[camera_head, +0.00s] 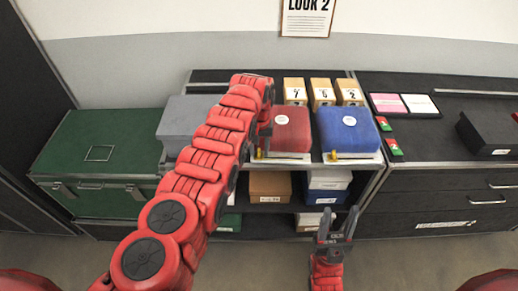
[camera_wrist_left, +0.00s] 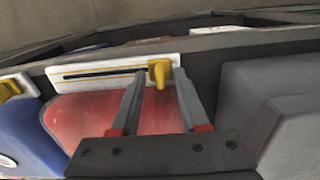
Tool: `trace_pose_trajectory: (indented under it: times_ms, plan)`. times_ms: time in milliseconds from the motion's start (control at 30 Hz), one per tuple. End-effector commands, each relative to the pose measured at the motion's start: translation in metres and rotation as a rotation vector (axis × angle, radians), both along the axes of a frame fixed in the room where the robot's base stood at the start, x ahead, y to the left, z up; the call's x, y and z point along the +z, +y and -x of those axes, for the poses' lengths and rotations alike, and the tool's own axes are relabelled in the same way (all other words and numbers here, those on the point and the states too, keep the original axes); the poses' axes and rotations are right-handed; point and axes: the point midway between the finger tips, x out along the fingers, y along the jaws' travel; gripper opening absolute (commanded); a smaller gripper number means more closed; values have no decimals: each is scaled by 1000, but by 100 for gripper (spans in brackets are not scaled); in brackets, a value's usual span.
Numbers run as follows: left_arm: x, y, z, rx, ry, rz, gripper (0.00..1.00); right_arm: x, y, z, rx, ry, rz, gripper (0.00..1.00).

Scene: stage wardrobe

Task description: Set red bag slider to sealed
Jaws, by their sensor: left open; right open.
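The red bag (camera_head: 290,130) sits on the middle shelf top, with a white slider plate along its front edge. Its yellow slider (camera_head: 260,153) is at the left end of that plate. In the left wrist view the slider (camera_wrist_left: 159,71) is at the right end of a dark slot in the white plate (camera_wrist_left: 95,68), with the red bag (camera_wrist_left: 80,115) beside it. My left gripper (camera_wrist_left: 162,84) is open, its fingertips on either side of the slider, apart from each other. In the head view my left arm partly hides the bag's left side. My right gripper (camera_head: 338,222) is open and empty, low in front of the shelf.
A blue bag (camera_head: 347,130) with its own yellow slider (camera_head: 333,155) stands right of the red one. A grey box (camera_head: 180,122) is at the left. Numbered boxes (camera_head: 322,92) stand behind. A green chest (camera_head: 98,150) is farther left.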

Motion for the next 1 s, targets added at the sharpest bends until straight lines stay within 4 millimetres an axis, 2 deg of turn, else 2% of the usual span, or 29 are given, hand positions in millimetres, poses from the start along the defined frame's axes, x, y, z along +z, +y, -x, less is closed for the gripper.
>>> trace_pose_trajectory:
  times_ms: [67,300,333,1000]
  plan:
    - [0,0,0,0,0,0,45,0,0,0,0,0,0,50]
    - [0,0,0,0,0,0,4,0,0,0,0,0,0,50]
    - [0,0,0,0,0,0,0,0,0,0,0,0,0,50]
    - [0,0,0,1,0,0,0,0,0,0,0,0,0,50]
